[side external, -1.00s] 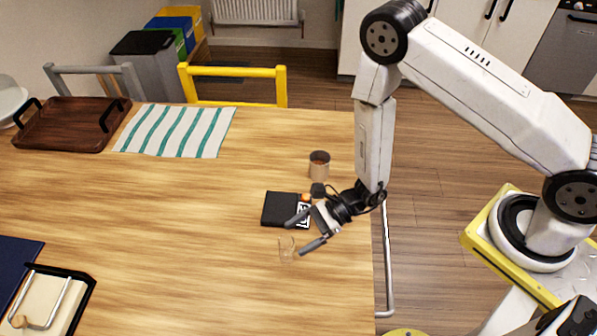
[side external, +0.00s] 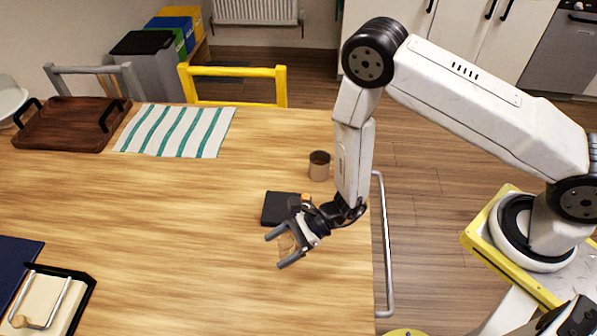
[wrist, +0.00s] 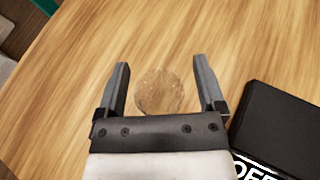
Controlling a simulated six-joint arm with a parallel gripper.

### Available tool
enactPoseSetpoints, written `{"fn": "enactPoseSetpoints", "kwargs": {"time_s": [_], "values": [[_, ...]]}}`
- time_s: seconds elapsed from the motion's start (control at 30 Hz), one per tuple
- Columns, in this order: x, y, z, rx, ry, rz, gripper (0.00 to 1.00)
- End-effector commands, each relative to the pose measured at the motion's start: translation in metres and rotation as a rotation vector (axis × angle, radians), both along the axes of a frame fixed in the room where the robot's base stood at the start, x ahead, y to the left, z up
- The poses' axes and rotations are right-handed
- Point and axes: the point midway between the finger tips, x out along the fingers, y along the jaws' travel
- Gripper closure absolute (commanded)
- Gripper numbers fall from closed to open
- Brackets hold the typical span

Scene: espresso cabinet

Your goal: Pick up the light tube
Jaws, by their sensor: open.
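No object is clearly marked as the light tube. A small clear round glass-like piece (wrist: 160,92) stands on the table between my fingers in the wrist view; it shows faintly in the side view (side external: 287,244). My gripper (side external: 274,252) is open, with one finger on each side of the clear piece. In the wrist view, gaps show between the piece and both fingers of my gripper (wrist: 160,66). A tan-grey cylinder (side external: 319,168) with a brown top stands upright behind my gripper, apart from it.
A black box (side external: 277,209) with white lettering lies close beside my gripper; it also shows in the wrist view (wrist: 285,130). A striped cloth (side external: 175,131), wooden tray (side external: 66,132) and holder (side external: 45,300) sit further left. The table's middle is clear.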

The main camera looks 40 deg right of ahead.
Motion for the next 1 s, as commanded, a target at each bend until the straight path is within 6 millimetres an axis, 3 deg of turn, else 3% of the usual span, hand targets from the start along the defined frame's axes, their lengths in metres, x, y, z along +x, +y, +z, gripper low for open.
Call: {"fn": "enactPoseSetpoints", "kwargs": {"time_s": [0.17, 0.27, 0.47, 1.0], "values": [[0.0001, -0.0002, 0.0002, 0.0, 0.0, 0.0, 0.12], [0.0001, -0.0002, 0.0002, 0.0, 0.0, 0.0, 0.37], [0.0, -0.0003, 0.0002, 0.0, 0.0, 0.0, 1.0], [0.0006, 0.0, 0.0083, 0.0, -0.002, 0.0, 1.0]]}}
